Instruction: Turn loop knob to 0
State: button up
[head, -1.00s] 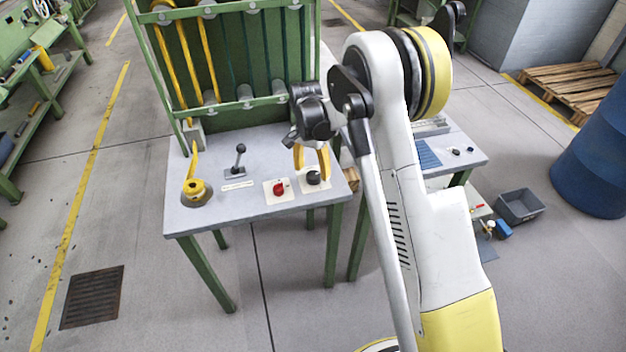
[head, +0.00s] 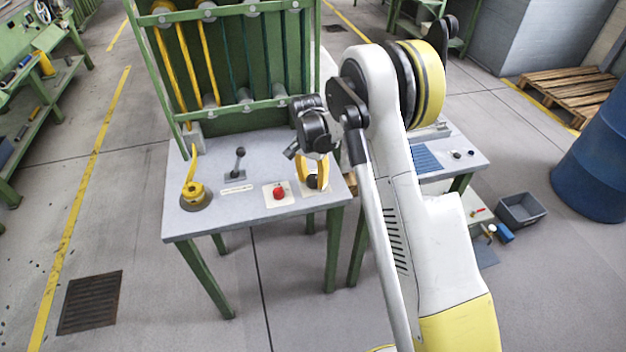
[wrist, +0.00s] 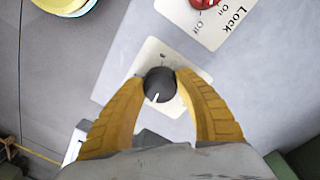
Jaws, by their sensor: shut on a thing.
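A black round knob (wrist: 160,85) with a white pointer mark sits on a pale plate (wrist: 150,55) in the wrist view. The mark points toward the lower left of that view. No lettering is readable on this plate. My gripper (wrist: 161,78) has its two yellow fingertips against opposite sides of the knob, shut on it. In the head view my gripper (head: 314,180) reaches down to the right front of the grey panel, and the knob (head: 312,182) is partly hidden between the fingers.
A red knob (head: 279,192) on a plate lettered "Lock", "On" and "Off" stands just left. A black lever (head: 239,160) and a yellow round fitting (head: 195,193) are farther left on the grey panel top (head: 240,211). A green frame (head: 240,105) rises behind.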

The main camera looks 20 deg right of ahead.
jog(key=n, duration=0.3)
jog(key=shift+n, duration=0.3)
jog(key=n, duration=0.4)
jog(key=shift+s+d+n+t, duration=0.1)
jog(key=shift+n+t, duration=0.2)
jog(key=n, duration=0.4)
jog(key=shift+n+b, duration=0.3)
jog(key=shift+n, duration=1.5)
jog(key=o, duration=1.2)
jog(key=shift+f, duration=0.1)
